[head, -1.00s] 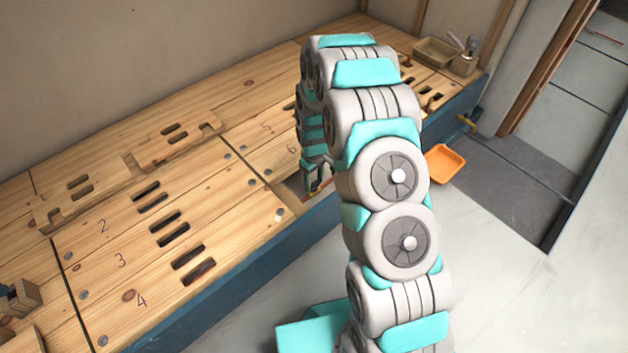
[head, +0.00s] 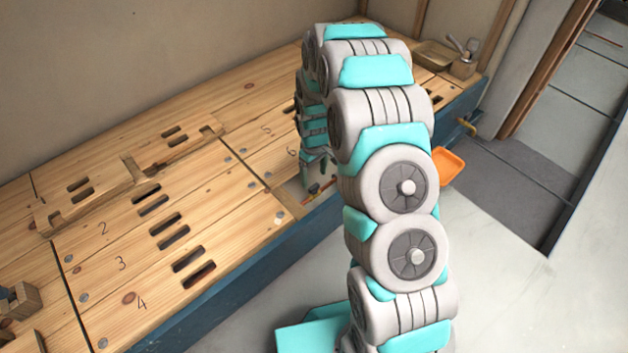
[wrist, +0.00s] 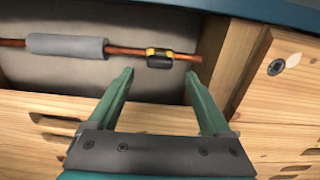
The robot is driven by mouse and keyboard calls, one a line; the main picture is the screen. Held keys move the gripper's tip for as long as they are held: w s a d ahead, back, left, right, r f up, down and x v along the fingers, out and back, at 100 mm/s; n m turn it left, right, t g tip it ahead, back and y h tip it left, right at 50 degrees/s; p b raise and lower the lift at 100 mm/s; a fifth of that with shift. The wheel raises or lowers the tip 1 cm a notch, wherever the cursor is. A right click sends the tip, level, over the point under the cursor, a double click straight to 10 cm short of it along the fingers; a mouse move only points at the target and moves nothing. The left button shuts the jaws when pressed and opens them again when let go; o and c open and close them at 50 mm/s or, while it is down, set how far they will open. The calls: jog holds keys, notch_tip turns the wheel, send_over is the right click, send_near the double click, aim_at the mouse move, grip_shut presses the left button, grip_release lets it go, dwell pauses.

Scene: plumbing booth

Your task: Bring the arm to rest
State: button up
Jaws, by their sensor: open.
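My arm rises in front of the workbench in the head view and bends down at its far end. My gripper (wrist: 162,98) shows in the wrist view with its two green fingers spread apart and nothing between them. In the head view its tips are partly visible low over the bench recess. Beyond the fingers, a copper pipe (wrist: 127,49) lies across the recess. It carries a grey sleeve (wrist: 66,46) and a black and yellow tool or clamp (wrist: 160,59). The fingertips appear just short of the pipe; I cannot tell the exact gap.
The wooden bench (head: 115,235) has slots and numbered boards. A raised notched wooden rail (head: 130,180) runs along it. A wooden block (head: 20,298) stands at the left. An orange tray (head: 449,166) sits right of my arm. A tray and a faucet (head: 463,50) stand at the back right. The floor at right is clear.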

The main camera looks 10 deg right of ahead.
notch_tip(320, 180, up, 3)
jog(key=shift+f, duration=0.1)
jog(key=shift+r, duration=0.2)
jog(key=shift+s+r, duration=0.15)
jog(key=shift+r, duration=0.2)
jog(key=s+r+m+p, duration=0.1)
jog(key=s+r+p, duration=0.1)
jog(key=s+r, duration=0.65)
jog(key=s+r+m+p, duration=0.1)
jog(key=s+r+m, duration=0.1)
jog(key=s+r, duration=0.65)
jog(key=s+r+m+g+p, duration=0.1)
jog(key=s+r, duration=0.6)
jog(key=s, duration=0.4)
jog(key=s+r+m+p, duration=0.2)
jog(key=s+r, duration=0.6)
jog(key=s, duration=0.2)
jog(key=shift+s+g+p, duration=0.3)
jog(key=shift+s+g, duration=0.05)
jog(key=shift+g, duration=0.05)
